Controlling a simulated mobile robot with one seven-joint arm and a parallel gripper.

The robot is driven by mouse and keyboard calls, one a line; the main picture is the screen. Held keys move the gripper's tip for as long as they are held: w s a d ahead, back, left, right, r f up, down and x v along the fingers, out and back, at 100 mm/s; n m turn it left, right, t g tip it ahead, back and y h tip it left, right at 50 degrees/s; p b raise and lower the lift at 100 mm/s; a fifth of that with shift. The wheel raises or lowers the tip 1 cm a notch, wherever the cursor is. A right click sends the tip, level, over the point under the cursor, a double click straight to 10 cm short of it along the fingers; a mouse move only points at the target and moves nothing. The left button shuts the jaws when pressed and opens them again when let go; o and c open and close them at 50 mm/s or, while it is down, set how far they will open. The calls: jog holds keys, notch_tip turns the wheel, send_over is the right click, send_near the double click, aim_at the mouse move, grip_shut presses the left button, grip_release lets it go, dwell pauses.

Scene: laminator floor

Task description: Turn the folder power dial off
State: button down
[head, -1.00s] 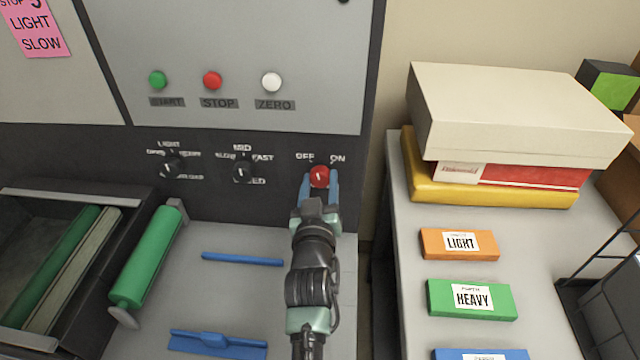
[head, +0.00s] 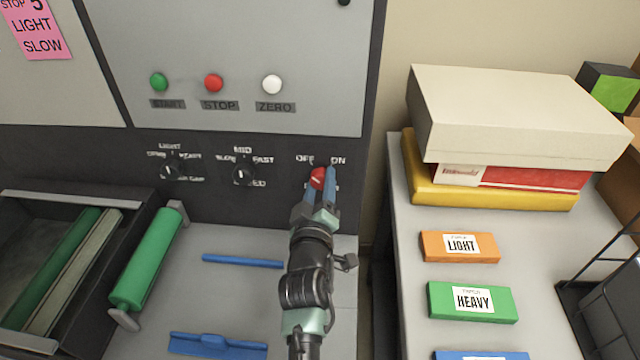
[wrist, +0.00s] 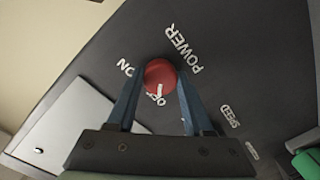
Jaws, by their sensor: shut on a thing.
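The power dial is a small round red knob (head: 317,178) with a white pointer line, on the dark panel below the OFF and ON labels. My gripper (head: 319,186) is shut on it, one finger on each side, and is rolled over to one side. In the wrist view the red knob (wrist: 160,76) sits between the two blue fingertips (wrist: 159,80). Its white line points toward the lettering that looks like OFF, away from the ON label. The fingers hide part of the lettering around the knob.
Two black dials, one for paper weight (head: 170,172) and one for speed (head: 243,174), sit left on the same panel. START (head: 159,82), STOP (head: 213,83) and ZERO (head: 272,84) buttons are above. A side table (head: 550,250) with boxes stands to the right.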

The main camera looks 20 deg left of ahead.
dwell(0.3)
jog(key=shift+c, duration=1.4)
grip_release()
jog(key=v, duration=1.3)
jog(key=shift+r, duration=0.1)
